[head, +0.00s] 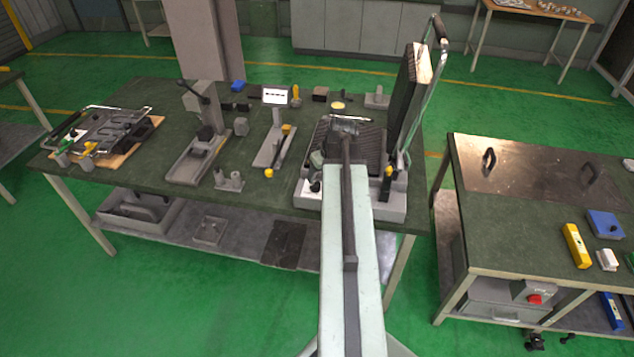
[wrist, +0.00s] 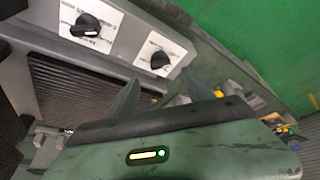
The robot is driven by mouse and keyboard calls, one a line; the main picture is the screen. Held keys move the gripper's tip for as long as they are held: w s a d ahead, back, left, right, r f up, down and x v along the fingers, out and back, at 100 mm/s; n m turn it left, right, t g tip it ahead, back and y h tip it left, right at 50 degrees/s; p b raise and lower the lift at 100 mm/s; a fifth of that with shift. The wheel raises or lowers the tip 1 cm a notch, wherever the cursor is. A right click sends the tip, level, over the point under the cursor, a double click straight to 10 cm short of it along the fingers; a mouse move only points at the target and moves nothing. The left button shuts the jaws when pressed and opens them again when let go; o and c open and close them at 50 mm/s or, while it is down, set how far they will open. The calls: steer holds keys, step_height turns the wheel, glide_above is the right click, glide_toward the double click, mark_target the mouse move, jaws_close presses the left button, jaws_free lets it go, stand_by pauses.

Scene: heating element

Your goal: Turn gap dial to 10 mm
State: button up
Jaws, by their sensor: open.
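Two black dials on white label plates show in the wrist view. One dial (wrist: 87,25) is at the upper left, and the other dial (wrist: 160,60) is near the middle. The label print is too small to tell which is the gap dial. My gripper (wrist: 158,77) is open, its fingers apart on either side below the middle dial. Whether either finger touches it cannot be told. In the head view my gripper (head: 344,125) is over the grey press-like machine (head: 388,208), and my arm hides part of its front. A dark knob (head: 315,186) shows at its front left.
The machine's dark ribbed upper plate (head: 405,100) stands raised at the right. A stand with a white display (head: 275,97) and a grey fixture (head: 190,165) are to the left on the green bench (head: 130,190). A second bench (head: 520,230) stands at the right.

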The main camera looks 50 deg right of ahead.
mark_target(315, 183)
steer(key=b+x, duration=0.7)
steer(key=x, duration=0.1)
steer(key=shift+a, duration=0.1)
steer(key=shift+r, duration=0.1)
jaws_close()
steer(key=shift+d, duration=0.3)
steer(key=shift+a+m, duration=0.3)
